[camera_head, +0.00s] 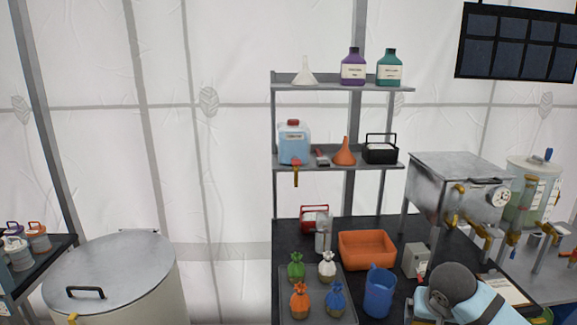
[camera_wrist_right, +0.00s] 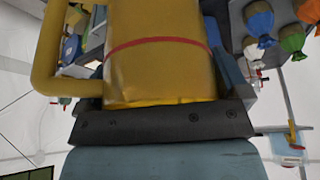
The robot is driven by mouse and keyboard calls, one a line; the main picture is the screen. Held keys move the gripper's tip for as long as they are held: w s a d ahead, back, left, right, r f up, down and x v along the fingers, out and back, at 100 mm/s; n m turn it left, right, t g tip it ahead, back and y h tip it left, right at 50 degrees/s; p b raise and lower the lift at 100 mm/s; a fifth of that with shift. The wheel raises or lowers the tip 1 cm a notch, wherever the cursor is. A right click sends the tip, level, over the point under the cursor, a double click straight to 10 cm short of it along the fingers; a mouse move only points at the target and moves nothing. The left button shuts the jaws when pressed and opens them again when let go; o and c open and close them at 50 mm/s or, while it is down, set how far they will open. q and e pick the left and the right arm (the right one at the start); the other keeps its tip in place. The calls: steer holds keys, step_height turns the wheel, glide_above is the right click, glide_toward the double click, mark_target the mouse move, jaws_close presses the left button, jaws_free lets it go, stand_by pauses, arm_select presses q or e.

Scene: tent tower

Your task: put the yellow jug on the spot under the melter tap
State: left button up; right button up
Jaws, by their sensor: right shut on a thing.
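The yellow jug (camera_wrist_right: 160,65) fills the upper middle of the right wrist view, with a red band around it and its handle on the left. My right gripper (camera_wrist_right: 165,90) is shut on its body. In the head view my right arm comes in at the bottom right, and its wrist hides the gripper and most or all of the jug. The melter is the steel box (camera_head: 440,185) on legs at the right, with a dial and yellow-handled taps (camera_head: 450,220) on its front. The spot under the tap cannot be made out. My left gripper is out of view.
A blue jug (camera_head: 379,295) stands left of my right wrist. Behind it are an orange bin (camera_head: 367,250) and a grey box (camera_head: 415,260). A tray (camera_head: 312,312) holds several small coloured bags. A pale tank (camera_head: 525,190) stands right of the melter.

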steer(key=s+a+f+n+y, duration=0.1)
steer(key=s+a+n, duration=0.2)
steer(key=s+a, duration=0.3)
steer(key=s, duration=0.3)
steer(key=shift+a+t+y, duration=0.25)
steer(key=shift+t+y, duration=0.05)
steer(key=shift+y, duration=0.1)
